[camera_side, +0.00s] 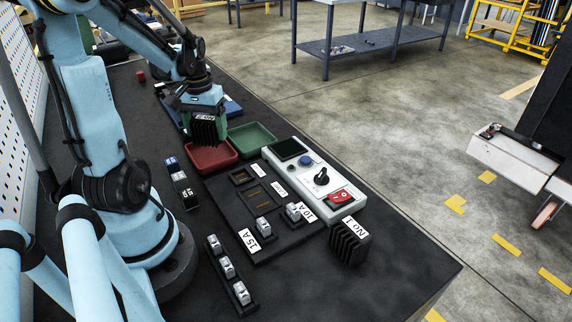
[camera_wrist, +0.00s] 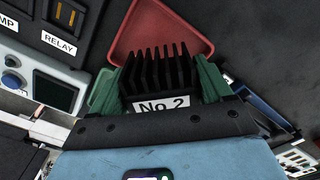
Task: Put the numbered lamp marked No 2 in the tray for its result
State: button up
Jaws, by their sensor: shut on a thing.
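The No 2 lamp (camera_wrist: 160,72) is a black finned block with a white "No 2" label. My gripper (camera_side: 205,122) is shut on it, with green jaws on both sides of the block in the wrist view. In the side view the lamp (camera_side: 204,132) hangs over the far part of the red tray (camera_side: 212,160), fins down. The red tray also shows behind the lamp in the wrist view (camera_wrist: 143,27). The green tray (camera_side: 252,137) stands right of the red one. A blue tray (camera_side: 232,107) lies behind, partly hidden by my gripper. The tray insides look empty where seen.
A pale tester (camera_side: 314,181) with a black knob and red switch stands right of the trays. The No 1 lamp (camera_side: 349,243) stands at its near end. A black board (camera_side: 243,205) holds labelled sockets. Small relays (camera_side: 228,267) sit in a rack in front.

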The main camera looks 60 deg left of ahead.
aim_at(209, 141)
jog(key=shift+f, duration=1.95)
jog(key=shift+f, duration=0.15)
jog(key=o, duration=1.2)
jog(key=shift+c, duration=0.2)
notch_tip(209, 141, up, 12)
jog(key=shift+r, duration=0.1)
jog(key=w+d+m+t, duration=0.3)
jog(key=w+d+m, duration=0.1)
jog(key=d, duration=0.8)
jog(key=w+d+m+t, duration=0.4)
jog(key=d+m, duration=0.1)
jog(key=d, duration=0.7)
jog(key=shift+d+f, duration=0.25)
jog(key=shift+d, duration=0.1)
